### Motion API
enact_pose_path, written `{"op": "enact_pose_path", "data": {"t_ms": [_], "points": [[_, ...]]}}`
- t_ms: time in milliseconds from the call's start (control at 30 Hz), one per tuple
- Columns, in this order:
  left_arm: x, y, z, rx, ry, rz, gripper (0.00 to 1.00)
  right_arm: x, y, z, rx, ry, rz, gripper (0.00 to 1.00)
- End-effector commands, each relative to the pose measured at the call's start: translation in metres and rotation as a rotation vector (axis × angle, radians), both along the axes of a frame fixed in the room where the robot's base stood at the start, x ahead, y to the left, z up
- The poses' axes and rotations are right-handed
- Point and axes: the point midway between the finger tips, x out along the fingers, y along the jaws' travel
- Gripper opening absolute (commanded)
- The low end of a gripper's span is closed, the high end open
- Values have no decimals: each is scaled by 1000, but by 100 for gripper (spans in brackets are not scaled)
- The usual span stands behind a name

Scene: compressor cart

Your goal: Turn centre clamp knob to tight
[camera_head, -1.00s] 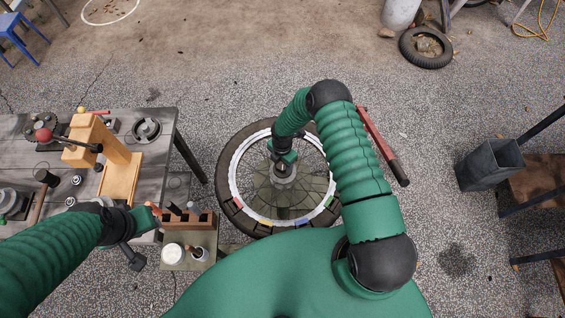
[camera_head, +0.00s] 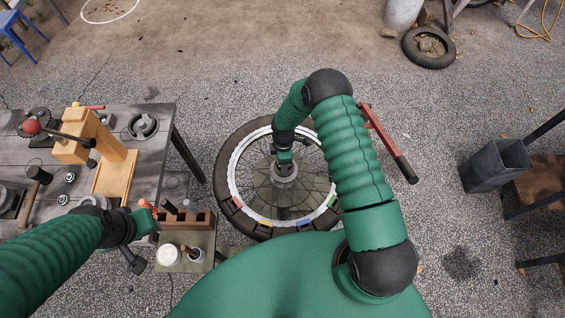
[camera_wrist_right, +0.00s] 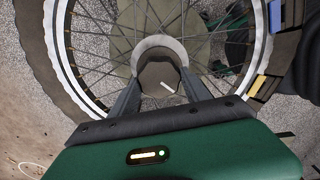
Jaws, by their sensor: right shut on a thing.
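The spoked wheel (camera_head: 229,202) lies flat with a black tyre and white rim. My right gripper (camera_head: 284,161) reaches down over the hub; in the right wrist view its two fingers (camera_wrist_right: 160,92) are shut on the knob, one on each side. My left gripper (camera_head: 150,216) is beside the wooden tool block, next to an orange-red handle; its fingers are too small to read.
A wooden bench (camera_head: 150,178) with a wooden stand (camera_head: 118,165) and parts is at left. The tool block (camera_head: 190,226) sits on a small tray with a white tub (camera_head: 168,255). A red lever with a dark grip (camera_head: 388,143) lies right of my right arm. Open ground lies beyond the wheel.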

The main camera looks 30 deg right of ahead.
Motion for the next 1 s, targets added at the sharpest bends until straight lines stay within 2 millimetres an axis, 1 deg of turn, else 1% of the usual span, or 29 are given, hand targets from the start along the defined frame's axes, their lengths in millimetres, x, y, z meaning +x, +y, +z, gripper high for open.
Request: {"op": "enact_pose_path", "data": {"t_ms": [33,500,800,1000], "points": [[0,0,-6,0,0,0,36,1,-4,-2,-7,-4,-44,14],[0,0,-28,0,0,0,36,0,-4,-2,-6,-3,-492,14],[0,0,-39,0,0,0,36,0,-4,-2,-5,-2,-752,14],[0,0,-43,0,0,0,36,-1,-4,-1,-6,-1,-878,14]]}}
